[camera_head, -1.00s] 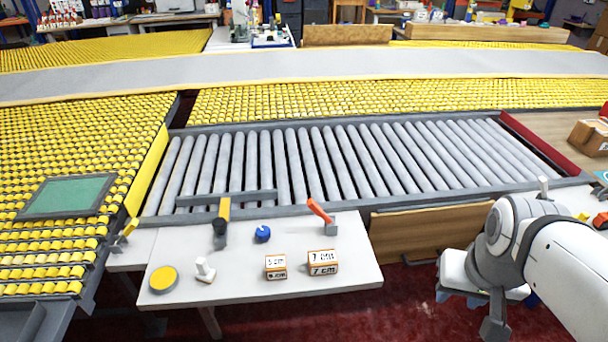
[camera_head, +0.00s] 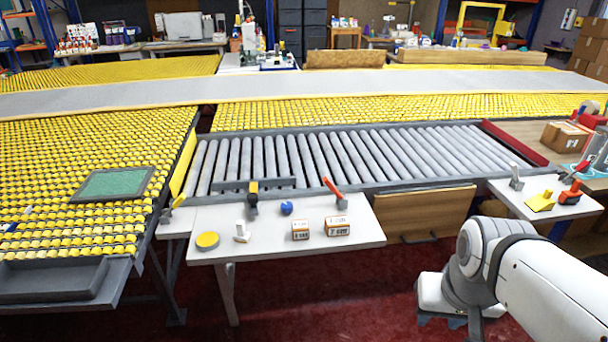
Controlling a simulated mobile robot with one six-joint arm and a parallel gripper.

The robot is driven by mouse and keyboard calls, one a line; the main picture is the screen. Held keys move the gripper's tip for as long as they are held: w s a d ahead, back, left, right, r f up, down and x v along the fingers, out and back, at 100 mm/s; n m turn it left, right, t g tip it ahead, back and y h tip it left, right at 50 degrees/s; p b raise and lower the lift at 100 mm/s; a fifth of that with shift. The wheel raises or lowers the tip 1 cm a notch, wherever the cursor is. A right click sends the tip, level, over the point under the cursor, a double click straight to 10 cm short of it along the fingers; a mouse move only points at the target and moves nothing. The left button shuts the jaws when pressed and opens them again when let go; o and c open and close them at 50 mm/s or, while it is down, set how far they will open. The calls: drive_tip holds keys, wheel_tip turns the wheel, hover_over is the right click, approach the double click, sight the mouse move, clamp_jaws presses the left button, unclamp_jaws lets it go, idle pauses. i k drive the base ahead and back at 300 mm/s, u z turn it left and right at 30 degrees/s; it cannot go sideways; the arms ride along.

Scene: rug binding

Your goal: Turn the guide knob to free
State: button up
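A small blue knob (camera_head: 287,208), which looks like the guide knob, sits on the white table (camera_head: 265,240) in front of the grey roller bed. Its pointer setting is too small to read. A grey guide bar (camera_head: 275,184) lies along the front of the rollers, beside a yellow-and-black lever (camera_head: 253,195). My gripper (camera_head: 445,320) is low at the bottom right, well away from the knob and partly hidden by my wrist. I cannot tell whether its fingers are open or shut.
A red-handled lever (camera_head: 333,188), two small labelled boxes (camera_head: 300,230) (camera_head: 338,226), a white upright piece (camera_head: 241,231) and a yellow disc (camera_head: 207,240) stand around the knob. A side table (camera_head: 545,208) holds tools at right. Red floor is clear in front.

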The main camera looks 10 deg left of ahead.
sight(286, 206)
drive_tip(key=u, duration=0.1)
drive_tip(key=i, duration=1)
drive_tip(key=u, duration=0.05)
